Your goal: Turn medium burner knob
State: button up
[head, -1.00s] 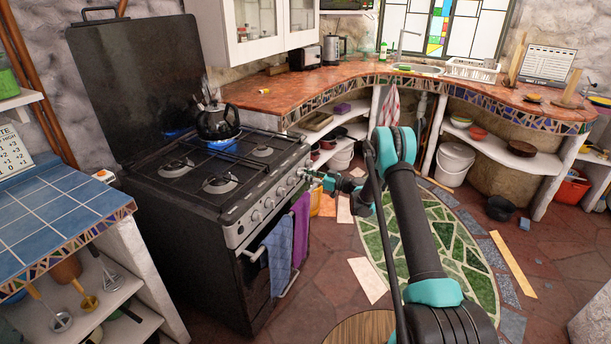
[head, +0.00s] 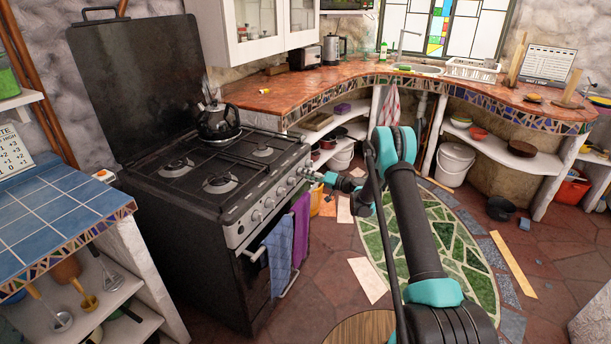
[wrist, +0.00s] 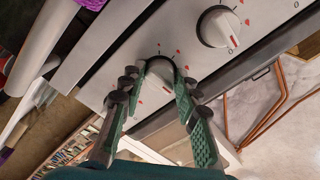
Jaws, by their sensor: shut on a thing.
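The black stove (head: 215,190) stands left of centre in the head view, with a row of knobs (head: 268,203) on its silver front panel. My gripper (head: 318,176) reaches the right end of that panel. In the wrist view, my gripper (wrist: 163,68) is shut on a silver knob (wrist: 160,78), one green finger on each side. A neighbouring knob (wrist: 219,27) is free to the upper right. A black kettle (head: 218,121) sits on the back burner. I see no flame on the burners.
A blue towel (head: 278,248) and a purple towel (head: 300,228) hang from the oven handle (head: 290,281) below the knobs. A blue tiled counter (head: 60,215) is on the left.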

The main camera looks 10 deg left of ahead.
jog(key=shift+m, duration=0.6)
jog(key=o, duration=1.2)
jog(key=shift+c, duration=0.2)
jog(key=shift+d, duration=0.15)
jog(key=v, duration=1.1)
jog(key=shift+s+d, duration=0.15)
jog(key=shift+d, duration=0.25)
